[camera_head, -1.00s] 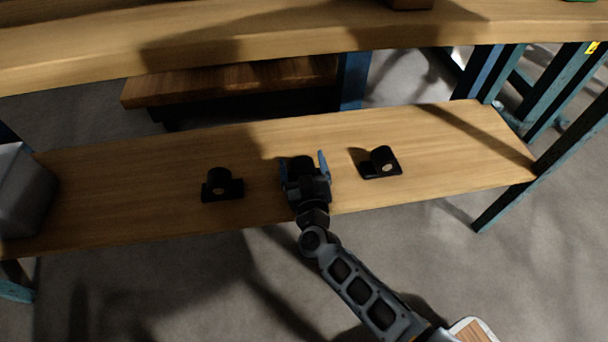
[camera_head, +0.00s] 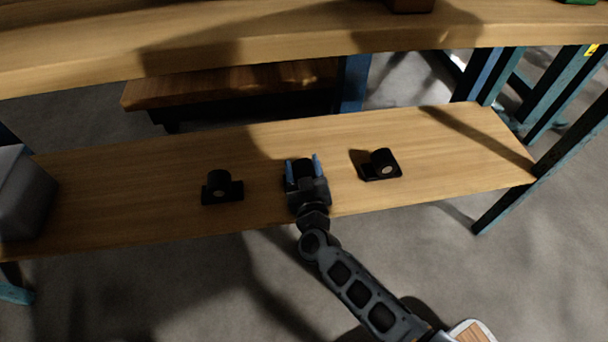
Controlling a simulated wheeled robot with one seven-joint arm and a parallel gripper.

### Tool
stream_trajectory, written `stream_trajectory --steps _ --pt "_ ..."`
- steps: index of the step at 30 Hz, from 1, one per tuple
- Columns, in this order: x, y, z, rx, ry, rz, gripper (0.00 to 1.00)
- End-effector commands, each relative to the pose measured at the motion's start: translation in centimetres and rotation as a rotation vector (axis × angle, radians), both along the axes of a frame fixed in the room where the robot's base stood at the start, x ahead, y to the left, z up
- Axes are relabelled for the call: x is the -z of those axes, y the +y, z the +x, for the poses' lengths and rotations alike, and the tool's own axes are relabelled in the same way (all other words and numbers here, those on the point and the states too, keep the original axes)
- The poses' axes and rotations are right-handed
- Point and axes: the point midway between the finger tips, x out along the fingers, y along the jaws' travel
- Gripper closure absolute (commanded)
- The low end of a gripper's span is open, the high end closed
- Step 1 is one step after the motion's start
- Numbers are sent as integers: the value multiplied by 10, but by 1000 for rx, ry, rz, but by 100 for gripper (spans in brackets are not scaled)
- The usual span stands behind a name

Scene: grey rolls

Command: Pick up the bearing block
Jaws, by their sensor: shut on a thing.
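Three similar black bearing blocks are in view on the lower wooden shelf. The middle bearing block (camera_head: 303,167) is between the blue fingers of my gripper (camera_head: 303,165), which are shut on it. Its lower part is hidden by the gripper body, and I cannot tell whether it still touches the shelf. The left bearing block (camera_head: 221,188) stands apart on its flat base, to the left of my gripper. The right bearing block (camera_head: 381,165) stands to the right, also apart from my gripper.
The wooden shelf (camera_head: 130,190) has bare room around the blocks. A grey bin (camera_head: 24,195) stands at its left end. A higher wooden top (camera_head: 280,50) runs along the back. Blue metal legs (camera_head: 545,165) stand at the right.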

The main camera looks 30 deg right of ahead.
Motion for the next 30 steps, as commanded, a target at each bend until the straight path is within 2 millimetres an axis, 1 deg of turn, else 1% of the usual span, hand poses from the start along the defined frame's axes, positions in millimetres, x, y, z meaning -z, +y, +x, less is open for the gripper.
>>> stream_trajectory --steps 13,16,30 --pt "-7 0 1 1 -3 -2 96" --pt "-4 5 -14 -1 1 -1 96" --pt "-5 29 -89 -1 0 0 96"
